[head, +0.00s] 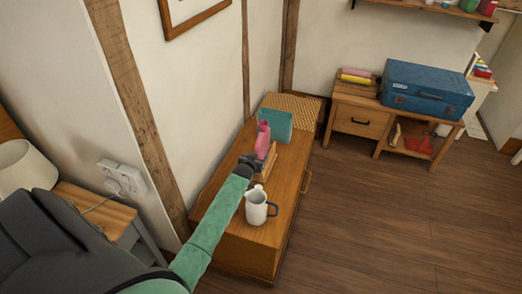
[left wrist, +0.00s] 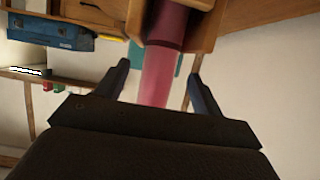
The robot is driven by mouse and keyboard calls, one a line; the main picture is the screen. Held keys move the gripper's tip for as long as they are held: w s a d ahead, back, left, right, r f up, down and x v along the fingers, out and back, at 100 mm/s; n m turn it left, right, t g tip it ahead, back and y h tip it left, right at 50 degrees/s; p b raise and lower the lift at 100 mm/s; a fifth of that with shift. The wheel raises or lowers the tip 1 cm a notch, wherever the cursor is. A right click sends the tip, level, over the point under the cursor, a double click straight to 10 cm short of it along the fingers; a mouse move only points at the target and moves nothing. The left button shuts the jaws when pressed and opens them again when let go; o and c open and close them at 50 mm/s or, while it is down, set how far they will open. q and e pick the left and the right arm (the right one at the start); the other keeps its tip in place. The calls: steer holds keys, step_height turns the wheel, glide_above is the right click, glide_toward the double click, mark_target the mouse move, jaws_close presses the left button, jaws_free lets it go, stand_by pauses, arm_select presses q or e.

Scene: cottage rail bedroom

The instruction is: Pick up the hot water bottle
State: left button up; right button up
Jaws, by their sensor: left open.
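The pink hot water bottle (head: 263,138) stands upright on the low wooden cabinet (head: 232,205), beside or in a small wooden holder (head: 269,160). My left gripper (head: 254,161) is open at the near side of the bottle and hides part of it. In the left wrist view, the pink bottle (left wrist: 165,75) shows between the two spread fingers of my left gripper (left wrist: 160,72), with wood on both sides of its far part. I cannot tell whether the fingers touch it. My right gripper is not in view.
A white jug (head: 257,208) stands on the cabinet close to my left forearm. A teal box (head: 277,124) and a woven box (head: 298,104) are behind the bottle. A blue suitcase (head: 427,88) lies on a bench at the back right. The floor on the right is clear.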

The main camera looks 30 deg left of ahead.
arm_select(q)
steer(key=x, duration=0.3)
steer(key=shift+w, duration=0.15)
steer(key=shift+c, duration=0.2)
steer(key=c, duration=1.4)
jaws_close()
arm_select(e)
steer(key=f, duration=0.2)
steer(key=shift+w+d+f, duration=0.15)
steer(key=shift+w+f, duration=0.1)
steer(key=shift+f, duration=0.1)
